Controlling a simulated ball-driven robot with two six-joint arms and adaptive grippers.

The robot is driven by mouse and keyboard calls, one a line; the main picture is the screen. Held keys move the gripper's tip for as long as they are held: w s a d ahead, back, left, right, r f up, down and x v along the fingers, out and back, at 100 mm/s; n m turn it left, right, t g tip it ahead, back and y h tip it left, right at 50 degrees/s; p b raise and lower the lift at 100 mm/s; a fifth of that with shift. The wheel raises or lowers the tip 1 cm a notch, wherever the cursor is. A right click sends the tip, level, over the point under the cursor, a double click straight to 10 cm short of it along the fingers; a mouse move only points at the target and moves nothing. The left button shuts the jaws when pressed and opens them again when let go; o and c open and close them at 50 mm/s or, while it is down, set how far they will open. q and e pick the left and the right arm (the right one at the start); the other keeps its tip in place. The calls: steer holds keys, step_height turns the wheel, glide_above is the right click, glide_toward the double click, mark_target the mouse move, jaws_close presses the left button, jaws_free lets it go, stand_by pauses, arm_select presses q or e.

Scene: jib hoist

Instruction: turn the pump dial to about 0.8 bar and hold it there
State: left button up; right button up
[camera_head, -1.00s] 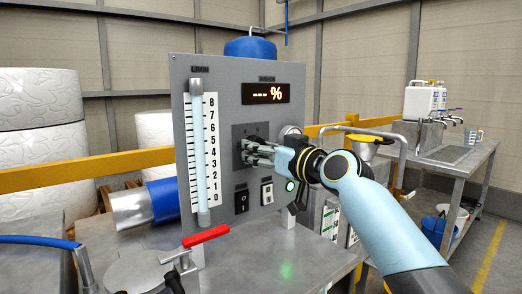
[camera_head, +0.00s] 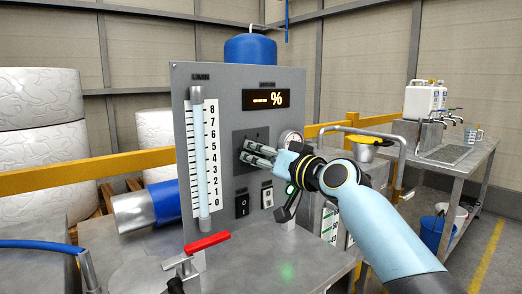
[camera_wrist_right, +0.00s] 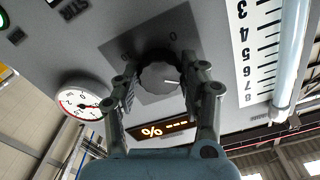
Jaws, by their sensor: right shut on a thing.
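In the head view my right gripper (camera_head: 255,153) hides the dial. In the wrist view the two fingers of my right gripper (camera_wrist_right: 160,84) are shut on the dial from both sides. My left gripper is not in view.
An orange display (camera_head: 267,98) shows dashes and a percent sign. A level tube with a scale (camera_head: 204,150) stands left on the panel. A black switch (camera_head: 242,203) is below the dial. A red lever (camera_head: 208,242) is in front of the panel.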

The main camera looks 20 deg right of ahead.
steer(key=m+p, duration=0.2)
steer(key=m, duration=0.3)
steer(key=shift+r+m, duration=0.1)
steer(key=shift+m, duration=0.2)
stand_by(0.4)
steer(key=o, duration=1.2)
steer(key=shift+s, duration=0.2)
steer(key=v, duration=1.1)
steer(key=shift+s+d, duration=0.15)
steer(key=shift+s, duration=0.2)
